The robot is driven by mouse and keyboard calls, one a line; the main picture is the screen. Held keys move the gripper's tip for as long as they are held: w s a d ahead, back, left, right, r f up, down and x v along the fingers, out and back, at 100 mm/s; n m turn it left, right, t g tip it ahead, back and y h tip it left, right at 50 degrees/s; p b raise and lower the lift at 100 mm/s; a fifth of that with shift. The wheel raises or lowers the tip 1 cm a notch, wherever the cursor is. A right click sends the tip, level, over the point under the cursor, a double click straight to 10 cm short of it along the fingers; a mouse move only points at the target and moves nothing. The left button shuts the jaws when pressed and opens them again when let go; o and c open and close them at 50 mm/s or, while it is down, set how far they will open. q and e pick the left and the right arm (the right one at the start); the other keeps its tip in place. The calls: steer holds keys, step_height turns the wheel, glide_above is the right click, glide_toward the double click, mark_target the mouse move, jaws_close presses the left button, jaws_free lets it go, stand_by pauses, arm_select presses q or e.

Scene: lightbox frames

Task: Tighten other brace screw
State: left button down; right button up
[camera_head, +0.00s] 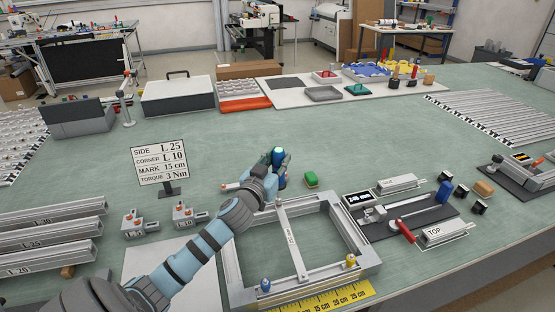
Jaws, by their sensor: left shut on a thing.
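The rectangular aluminium frame (231,270) lies on the green bench, with a thin labelled brace (291,240) running across it from the far rail to the near rail. The brace's far end (279,203) is close below my left gripper. Its near end (302,274) rests by the near rail; any screw there is too small to tell. My left gripper (279,162) is shut on a small blue-and-green thing (278,153), just beyond the far rail. Its fingers hide the lower part of that thing. My right gripper is out of view.
A blue peg (265,285) and a yellow peg (350,261) stand at the near corners. A yellow ruler (335,301) lies in front. A red-handled tool (406,231) lies at right. A sign (160,162) reads "TORQUE 3 Nm".

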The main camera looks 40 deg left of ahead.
mark_target(278, 151)
arm_select(q)
steer(key=shift+f+b, duration=0.45)
steer(key=shift+f, duration=0.05)
steer(key=shift+s+f, duration=0.15)
stand_by(1.3)
steer(key=r+p, duration=0.3)
steer(key=shift+w, duration=0.2)
steer(key=shift+r+p, duration=0.9)
steer(key=shift+r, duration=0.4)
steer(key=shift+f, duration=0.15)
